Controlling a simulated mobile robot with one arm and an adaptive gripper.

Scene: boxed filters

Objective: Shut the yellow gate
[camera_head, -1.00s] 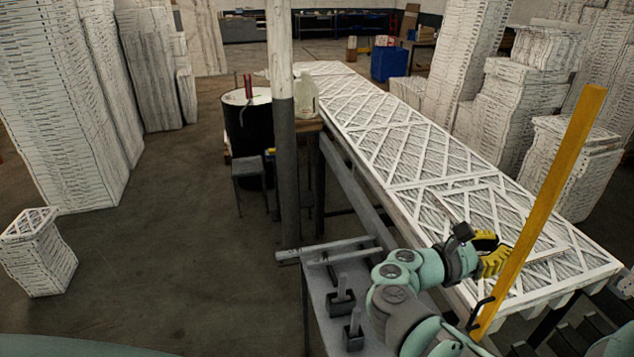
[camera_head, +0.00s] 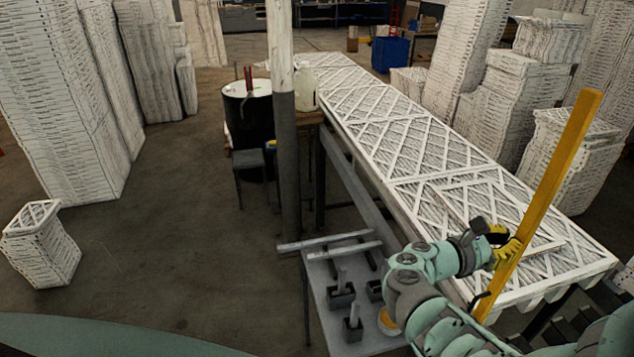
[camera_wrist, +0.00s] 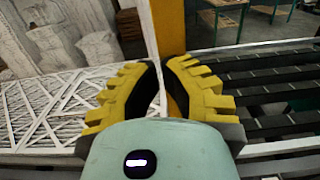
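The yellow gate (camera_head: 548,185) is a long straight bar that stands tilted at the right in the head view, with its upper end leaning right. A dark handle (camera_head: 480,299) sits near its lower end. My gripper (camera_head: 510,250), with yellow and black fingers, is at the bar's left side around mid-height, very close to it; contact is not clear. In the wrist view, the gate (camera_wrist: 170,28) rises just beyond my fingertips (camera_wrist: 161,62), partly behind the right finger. The fingertips are nearly together, and I see no object clearly held between them.
A long table of white lattice filters (camera_head: 405,140) runs behind my arm. A grey stand with upright pegs (camera_head: 342,295) is left of my arm. A pillar (camera_head: 284,130) and a black drum (camera_head: 248,115) stand farther left.

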